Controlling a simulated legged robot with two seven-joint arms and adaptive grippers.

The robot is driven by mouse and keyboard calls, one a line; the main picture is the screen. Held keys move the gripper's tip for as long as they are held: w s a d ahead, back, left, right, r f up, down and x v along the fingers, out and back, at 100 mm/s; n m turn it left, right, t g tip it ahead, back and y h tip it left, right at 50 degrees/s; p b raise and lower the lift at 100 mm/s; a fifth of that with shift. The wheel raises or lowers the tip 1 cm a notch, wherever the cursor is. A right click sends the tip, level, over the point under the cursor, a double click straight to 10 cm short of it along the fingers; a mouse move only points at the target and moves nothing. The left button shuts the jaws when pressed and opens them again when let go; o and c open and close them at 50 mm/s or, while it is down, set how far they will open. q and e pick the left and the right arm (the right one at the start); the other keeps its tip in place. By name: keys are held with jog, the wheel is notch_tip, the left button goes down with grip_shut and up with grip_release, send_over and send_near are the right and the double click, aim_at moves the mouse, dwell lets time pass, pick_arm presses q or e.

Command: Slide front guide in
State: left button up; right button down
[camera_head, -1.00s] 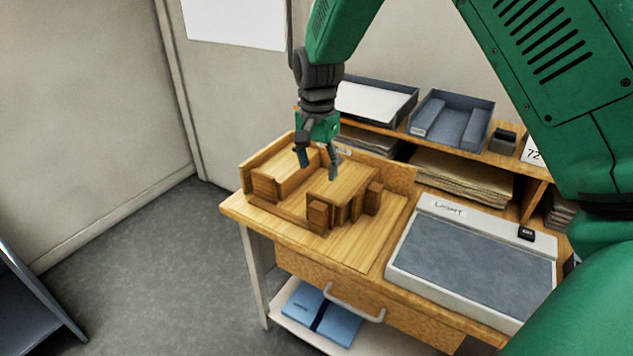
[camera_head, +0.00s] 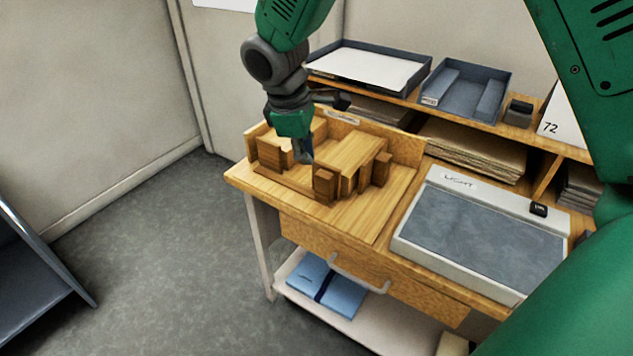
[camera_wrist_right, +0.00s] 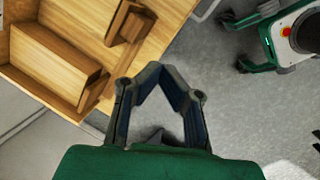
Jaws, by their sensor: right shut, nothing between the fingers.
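A wooden jig with a raised back rail (camera_head: 395,145) stands on the wooden bench top. A pale block (camera_head: 352,152) sits in its middle, and another block (camera_head: 270,155) stands at its left. Small darker guide pieces with knobs stand at the front (camera_head: 324,184) and at the right (camera_head: 382,168); I cannot tell for sure which is the front guide. My right gripper (camera_head: 303,156) is shut and empty, pointing down over the front left of the jig. In the right wrist view the gripper (camera_wrist_right: 156,68) shows beside the jig's edge, with wooden pieces (camera_wrist_right: 127,25) further off. My left gripper is out of view.
A light box (camera_head: 480,235) lies right of the jig. Grey trays (camera_head: 465,90) and paper stacks (camera_head: 470,150) fill the shelf behind. A drawer handle (camera_head: 358,275) juts from the bench front. Floor (camera_head: 150,260) is open at the left.

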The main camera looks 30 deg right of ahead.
jog(key=a+n, duration=0.2)
jog(key=n, duration=0.6)
jog(key=n+t+h+b, duration=0.1)
jog(key=n+b, duration=0.3)
jog(key=n, duration=0.2)
send_near(321, 192)
jog(key=x, duration=0.3)
jog(key=a+x, duration=0.1)
jog(key=shift+s+d+f, duration=0.15)
jog(key=shift+s+f, duration=0.05)
jog(key=shift+f, duration=0.3)
jog(key=shift+w+d, duration=0.15)
jog(key=shift+d, duration=0.3)
